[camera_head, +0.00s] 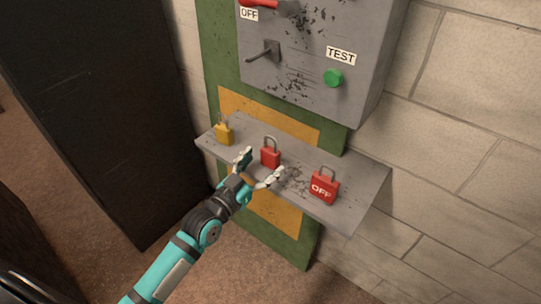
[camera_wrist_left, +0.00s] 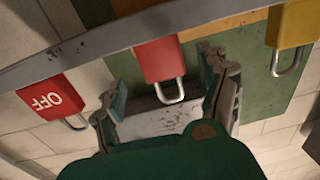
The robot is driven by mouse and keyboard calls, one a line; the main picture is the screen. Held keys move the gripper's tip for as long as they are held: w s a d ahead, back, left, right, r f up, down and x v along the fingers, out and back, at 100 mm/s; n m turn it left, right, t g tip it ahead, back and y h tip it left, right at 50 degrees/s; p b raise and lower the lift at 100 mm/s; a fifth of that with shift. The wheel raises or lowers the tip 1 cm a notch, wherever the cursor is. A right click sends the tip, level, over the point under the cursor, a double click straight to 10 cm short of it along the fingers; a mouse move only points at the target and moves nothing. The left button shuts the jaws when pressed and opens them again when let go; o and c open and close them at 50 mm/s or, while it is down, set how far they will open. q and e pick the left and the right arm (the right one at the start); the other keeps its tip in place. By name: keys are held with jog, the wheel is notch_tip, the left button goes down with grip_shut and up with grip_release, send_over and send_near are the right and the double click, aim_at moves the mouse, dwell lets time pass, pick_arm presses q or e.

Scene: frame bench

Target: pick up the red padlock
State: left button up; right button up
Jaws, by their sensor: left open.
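A plain red padlock (camera_head: 270,158) with a grey shackle stands upright in the middle of the grey shelf. A second red padlock (camera_head: 323,187), lettered OFF, stands to its right. My left gripper (camera_head: 261,167) is open and empty just in front of the plain red padlock, with its fingers spread towards it. In the left wrist view, the plain red padlock (camera_wrist_left: 160,60) appears between the two open fingers. The lettered red padlock (camera_wrist_left: 52,97) is at the left there, outside the fingers. I cannot tell whether a finger touches the plain padlock. My right gripper is not in view.
A yellow padlock (camera_head: 224,133) stands at the left end of the shelf (camera_head: 350,200). A grey box (camera_head: 305,60) with a lever and a green button (camera_head: 333,78) hangs above. A dark cabinet (camera_head: 95,110) is at the left. Bare shelf separates the padlocks.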

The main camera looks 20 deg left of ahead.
aim_at(269, 150)
pick_arm(q)
jog(key=x, duration=0.5)
jog(key=shift+a+f, duration=0.1)
jog(key=shift+a, duration=0.05)
jog(key=c, duration=1.4)
jog(key=shift+c, duration=0.2)
jog(key=shift+r, duration=0.65)
jog(key=shift+s+a+r+p, duration=0.1)
jog(key=shift+s+r+p, duration=0.05)
jog(key=shift+r, duration=0.45)
jog(key=shift+s+a+r+p, duration=0.1)
jog(key=shift+s+r+p, duration=0.1)
jog(key=shift+r, duration=0.35)
jog(key=r+v, duration=0.1)
jog(key=v, duration=1.4)
jog(key=shift+r+b, duration=0.3)
jog(key=shift+b, duration=0.05)
